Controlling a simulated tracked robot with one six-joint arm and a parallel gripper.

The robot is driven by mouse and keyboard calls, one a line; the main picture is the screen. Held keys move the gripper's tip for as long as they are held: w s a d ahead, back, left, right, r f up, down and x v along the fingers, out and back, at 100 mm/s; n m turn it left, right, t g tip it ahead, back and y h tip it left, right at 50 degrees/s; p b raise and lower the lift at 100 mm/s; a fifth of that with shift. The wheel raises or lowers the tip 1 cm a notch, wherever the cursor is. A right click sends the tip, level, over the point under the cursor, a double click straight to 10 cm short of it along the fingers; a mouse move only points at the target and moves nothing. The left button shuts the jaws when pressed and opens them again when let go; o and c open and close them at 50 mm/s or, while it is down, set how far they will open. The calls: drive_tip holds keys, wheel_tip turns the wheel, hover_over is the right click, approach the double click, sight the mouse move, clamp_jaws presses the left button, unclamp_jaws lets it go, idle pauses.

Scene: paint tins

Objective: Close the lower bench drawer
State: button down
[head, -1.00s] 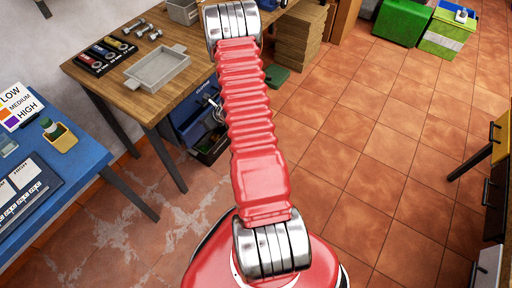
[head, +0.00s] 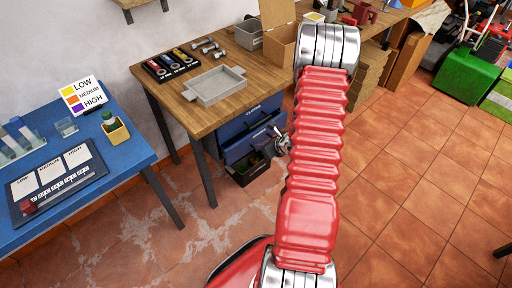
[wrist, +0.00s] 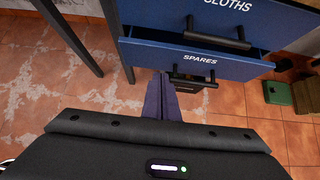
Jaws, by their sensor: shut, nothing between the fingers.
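The lower bench drawer (wrist: 165,55) has a blue front marked SPARES and stands partly pulled out; a strip of its inside shows behind its top edge. Its dark handle (wrist: 192,80) hangs at the lower front. The upper drawer (wrist: 270,18), marked CLOTHS, is above it and looks shut. In the head view the lower drawer (head: 240,149) is under the wooden bench, partly behind my gripper (head: 283,143). In the wrist view my gripper (wrist: 162,92) is shut and empty, its fingertips just below the lower drawer's front. I cannot tell whether they touch it.
Bench legs (head: 203,172) stand to the left. A blue table (head: 120,150) is at the left. A green item (wrist: 278,92) lies on the floor at the right.

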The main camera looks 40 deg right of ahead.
drive_tip(key=shift+v, duration=1.85)
drive_tip(key=c, duration=2.5)
unclamp_jaws()
drive_tip(key=shift+c, duration=0.2)
